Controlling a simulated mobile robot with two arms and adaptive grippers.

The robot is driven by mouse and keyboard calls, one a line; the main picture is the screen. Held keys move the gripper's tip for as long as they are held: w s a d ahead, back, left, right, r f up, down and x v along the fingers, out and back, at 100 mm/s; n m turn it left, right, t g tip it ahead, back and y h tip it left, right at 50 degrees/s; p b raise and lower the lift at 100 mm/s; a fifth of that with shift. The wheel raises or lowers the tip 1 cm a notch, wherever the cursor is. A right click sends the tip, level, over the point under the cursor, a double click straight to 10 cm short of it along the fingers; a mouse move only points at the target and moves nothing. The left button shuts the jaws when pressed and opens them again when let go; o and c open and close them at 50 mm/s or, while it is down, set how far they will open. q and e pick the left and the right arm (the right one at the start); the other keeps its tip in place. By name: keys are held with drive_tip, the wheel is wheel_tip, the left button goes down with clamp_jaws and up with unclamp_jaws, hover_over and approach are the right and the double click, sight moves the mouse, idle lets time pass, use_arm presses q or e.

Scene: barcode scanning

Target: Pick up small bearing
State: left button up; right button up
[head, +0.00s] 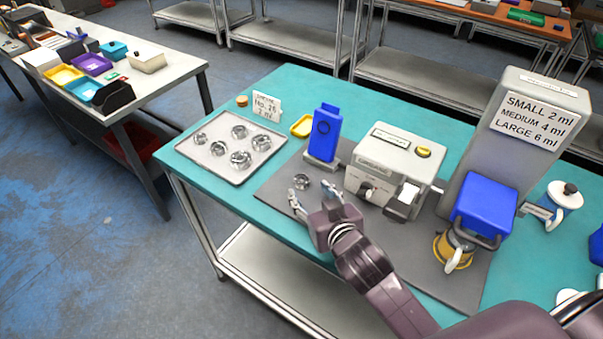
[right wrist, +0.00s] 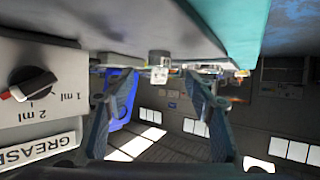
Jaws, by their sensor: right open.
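A small silver bearing (head: 301,181) lies on the grey mat (head: 275,187), in front of the blue stand. My right gripper (head: 312,194) is open, low over the mat, with its fingers pointing toward this bearing. The bearing sits just beyond and between the fingertips, and nothing is held. In the right wrist view the two fingers (right wrist: 155,95) are spread apart, and a small metallic piece (right wrist: 159,68) shows between them; I cannot tell if it is the bearing. Several more silver bearings (head: 240,158) of differing sizes lie on the pale tray (head: 212,172). My left gripper is out of view.
A blue press stand (head: 325,135) and a grease box with a dial (head: 390,160) stand close behind the gripper. A tall dispenser (head: 515,120) with a blue head stands at right. A yellow dish (head: 302,126) and a label card (head: 266,106) are behind the tray.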

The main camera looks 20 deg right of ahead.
sight(300, 178)
drive_tip(key=shift+w+a, duration=0.15)
drive_tip(key=shift+w, duration=0.2)
drive_tip(key=shift+p+x, duration=0.6)
drive_tip(key=shift+x, duration=1.95)
drive_tip(key=shift+s+f, duration=0.1)
drive_tip(key=c, duration=0.7)
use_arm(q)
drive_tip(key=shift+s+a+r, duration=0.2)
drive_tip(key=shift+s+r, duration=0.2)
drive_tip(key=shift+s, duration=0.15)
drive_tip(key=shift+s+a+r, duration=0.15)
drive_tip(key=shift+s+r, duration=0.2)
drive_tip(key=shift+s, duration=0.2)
use_arm(e)
drive_tip(key=c, duration=0.6)
